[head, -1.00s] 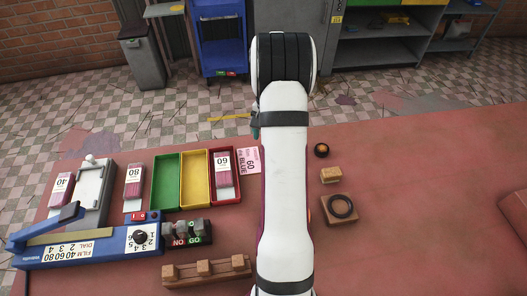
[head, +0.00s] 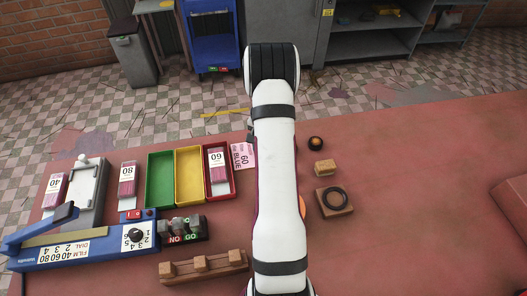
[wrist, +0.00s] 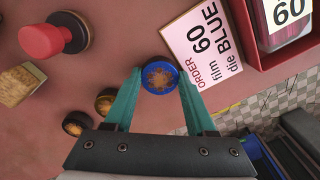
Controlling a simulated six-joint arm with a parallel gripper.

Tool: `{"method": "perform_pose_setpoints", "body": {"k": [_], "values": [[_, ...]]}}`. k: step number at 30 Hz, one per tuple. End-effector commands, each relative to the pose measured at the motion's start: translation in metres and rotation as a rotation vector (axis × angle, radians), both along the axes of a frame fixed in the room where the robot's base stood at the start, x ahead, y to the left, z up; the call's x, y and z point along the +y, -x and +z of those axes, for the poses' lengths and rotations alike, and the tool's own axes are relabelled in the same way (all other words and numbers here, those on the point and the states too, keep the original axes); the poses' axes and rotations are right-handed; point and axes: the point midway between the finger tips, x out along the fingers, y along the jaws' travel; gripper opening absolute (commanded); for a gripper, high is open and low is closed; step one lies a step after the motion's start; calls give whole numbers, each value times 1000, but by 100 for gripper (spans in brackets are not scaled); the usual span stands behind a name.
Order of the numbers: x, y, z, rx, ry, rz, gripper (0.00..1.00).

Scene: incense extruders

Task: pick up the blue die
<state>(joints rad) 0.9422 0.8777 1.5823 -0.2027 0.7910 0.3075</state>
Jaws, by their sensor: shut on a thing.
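The blue die (wrist: 159,76) is a round disc with a blue rim and a brown, patterned face. It shows in the wrist view between the teal fingertips of my gripper (wrist: 160,88), which are shut on its two sides. I cannot tell how far it is above the table. The order card (wrist: 206,45), reading "ORDER 60 film die BLUE", lies just right of it; it also shows in the head view (head: 242,156). In the head view my arm hides the die and most of the gripper.
A red-knobbed stamp (wrist: 45,40), a wooden block (wrist: 19,86) and dark round dies (wrist: 76,123) lie nearby. The table's right side is mostly clear.

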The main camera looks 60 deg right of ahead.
Motion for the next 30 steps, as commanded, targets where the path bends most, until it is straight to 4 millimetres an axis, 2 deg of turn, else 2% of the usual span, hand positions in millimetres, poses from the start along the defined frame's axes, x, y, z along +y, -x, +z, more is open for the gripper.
{"method": "perform_pose_setpoints", "body": {"k": [1,5,6,17,20,24,30], "values": [[0,0,0,0,0,0,26],[0,0,0,0,0,0,3],[0,0,0,0,0,0,0],[0,0,5,-1,2,0,0],[-1,-1,15,0,3,0,0],[-1,-1,42,0,4,-1,0],[-5,45,68,1,3,-5,0]]}}
